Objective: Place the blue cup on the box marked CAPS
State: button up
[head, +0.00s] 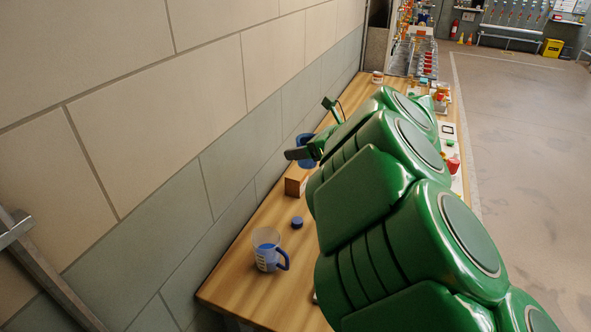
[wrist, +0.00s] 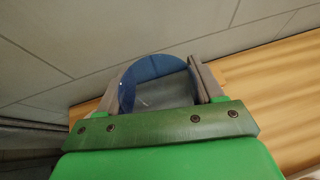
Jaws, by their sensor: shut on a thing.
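The blue cup (head: 307,162) is in my gripper (head: 303,153), beside the wall and mostly covered by the finger and arm in the head view. In the wrist view the cup (wrist: 152,68) sits between the two grey fingers of my gripper (wrist: 157,84), with its open round rim showing. My gripper is shut on it. A small brown box (head: 295,186) stands on the wooden bench just below the cup in the picture. No marking on it can be read, so I cannot tell if it is the CAPS box. Whether cup and box touch is unclear.
A clear measuring jug with a blue handle (head: 267,250) stands near the front of the wooden bench (head: 245,287). A blue round cap (head: 297,222) lies between jug and box. The block wall (head: 205,110) runs close along the left. A small tub (head: 377,77) stands farther back.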

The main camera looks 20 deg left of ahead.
jog(key=shift+w+a+f, duration=1.3)
jog(key=shift+w+f, duration=0.3)
jog(key=shift+w, duration=0.25)
jog(key=shift+w+a+f, duration=1.25)
jog(key=shift+w+f, duration=0.4)
jog(key=shift+w, duration=0.25)
jog(key=shift+w+a+f, duration=1.3)
jog(key=shift+w+f, duration=0.3)
jog(key=shift+w, duration=0.25)
jog(key=shift+w+f, duration=0.1)
jog(key=shift+f, duration=1.45)
jog(key=shift+f, duration=0.1)
jog(key=o, duration=1)
jog(key=shift+d+r, duration=0.2)
jog(key=v, duration=1.1)
jog(key=shift+d+r, duration=0.1)
jog(key=shift+d, duration=0.15)
